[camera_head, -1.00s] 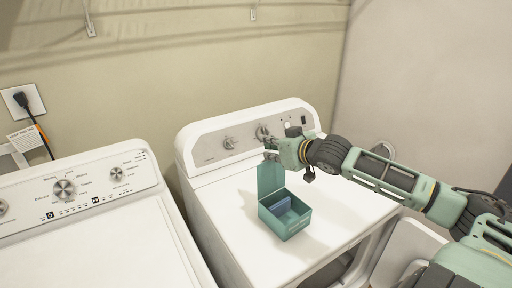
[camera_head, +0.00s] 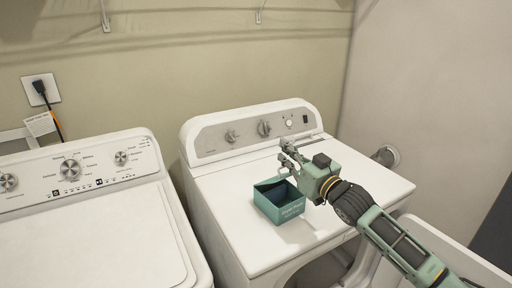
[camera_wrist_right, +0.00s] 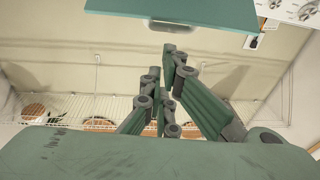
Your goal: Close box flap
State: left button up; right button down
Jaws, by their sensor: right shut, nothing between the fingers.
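The teal box (camera_head: 278,208) sits on top of the white right-hand machine. Its flap no longer stands tall at the back; it seems tilted low over the dark opening, and its exact angle is hard to tell. In the right wrist view a flat teal panel (camera_wrist_right: 170,12), likely the flap, crosses the top edge. My right gripper (camera_head: 285,160) is shut and empty, just behind and above the box's back right side. Its fingers (camera_wrist_right: 168,60) point toward the panel in the wrist view, with a visible gap. My left gripper is out of view.
The box rests on the right-hand machine's flat top (camera_head: 235,205), which is mostly clear. Its raised control panel (camera_head: 215,140) stands behind. A second white machine (camera_head: 110,230) is at the left, across a narrow gap. A wall bounds the right side.

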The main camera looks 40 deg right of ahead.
jog(key=s+f+t+b, duration=0.3)
jog(key=s+f+b, duration=0.2)
jog(key=s+f, duration=0.1)
jog(key=shift+s+f+t+b, duration=0.15)
jog(key=shift+f+t+b, duration=0.15)
jog(key=shift+f, duration=0.15)
dwell(0.4)
